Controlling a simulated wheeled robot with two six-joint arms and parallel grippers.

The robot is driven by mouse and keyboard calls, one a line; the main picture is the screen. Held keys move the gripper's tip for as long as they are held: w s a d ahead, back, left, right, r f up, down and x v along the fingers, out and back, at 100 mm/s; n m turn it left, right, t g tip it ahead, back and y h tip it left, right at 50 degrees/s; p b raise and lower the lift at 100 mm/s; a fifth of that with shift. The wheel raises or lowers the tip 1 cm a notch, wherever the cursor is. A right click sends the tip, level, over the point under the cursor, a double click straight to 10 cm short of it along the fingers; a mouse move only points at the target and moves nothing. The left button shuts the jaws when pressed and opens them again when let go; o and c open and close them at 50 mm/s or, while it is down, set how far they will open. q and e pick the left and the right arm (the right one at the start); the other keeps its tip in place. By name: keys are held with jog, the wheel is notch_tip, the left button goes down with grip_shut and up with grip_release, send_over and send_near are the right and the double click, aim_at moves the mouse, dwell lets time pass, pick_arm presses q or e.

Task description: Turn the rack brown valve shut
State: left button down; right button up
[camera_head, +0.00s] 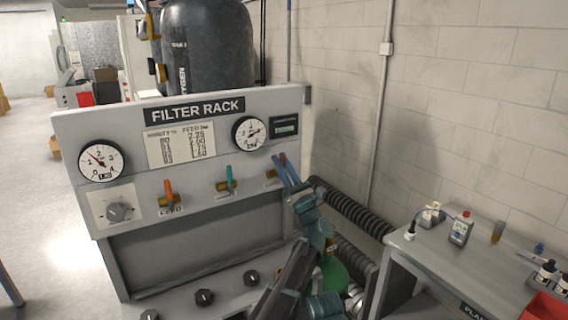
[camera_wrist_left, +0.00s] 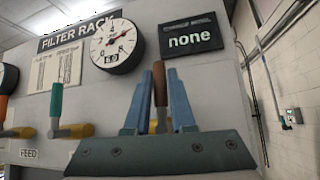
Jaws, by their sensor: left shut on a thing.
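The rack's brown valve is at the right end of the valve row on the filter rack panel (camera_head: 120,216). Its brass body (camera_head: 271,174) shows in the head view, with the handle mostly hidden by my fingers. In the left wrist view its brown handle (camera_wrist_left: 159,85) stands about upright between the two blue fingers. My left gripper (camera_head: 284,164) is shut on this handle; the gripper also shows in the left wrist view (camera_wrist_left: 160,76). My right gripper is not in view.
An orange-handled valve (camera_head: 169,192) and a teal-handled valve (camera_head: 229,180) stand to the left. Above are a gauge (camera_head: 249,132) and a small display (camera_wrist_left: 190,39) reading "none". Black ribbed hoses (camera_head: 350,208) and a side bench (camera_head: 440,258) are at the right.

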pick_arm(q)
jog(key=shift+n+g+y, duration=0.3)
jog(key=shift+n+g, duration=0.1)
jog(key=c, duration=0.8)
grip_release()
jog(key=shift+o, duration=0.2)
jog(key=shift+s+f, duration=0.1)
jog(key=shift+f, duration=0.05)
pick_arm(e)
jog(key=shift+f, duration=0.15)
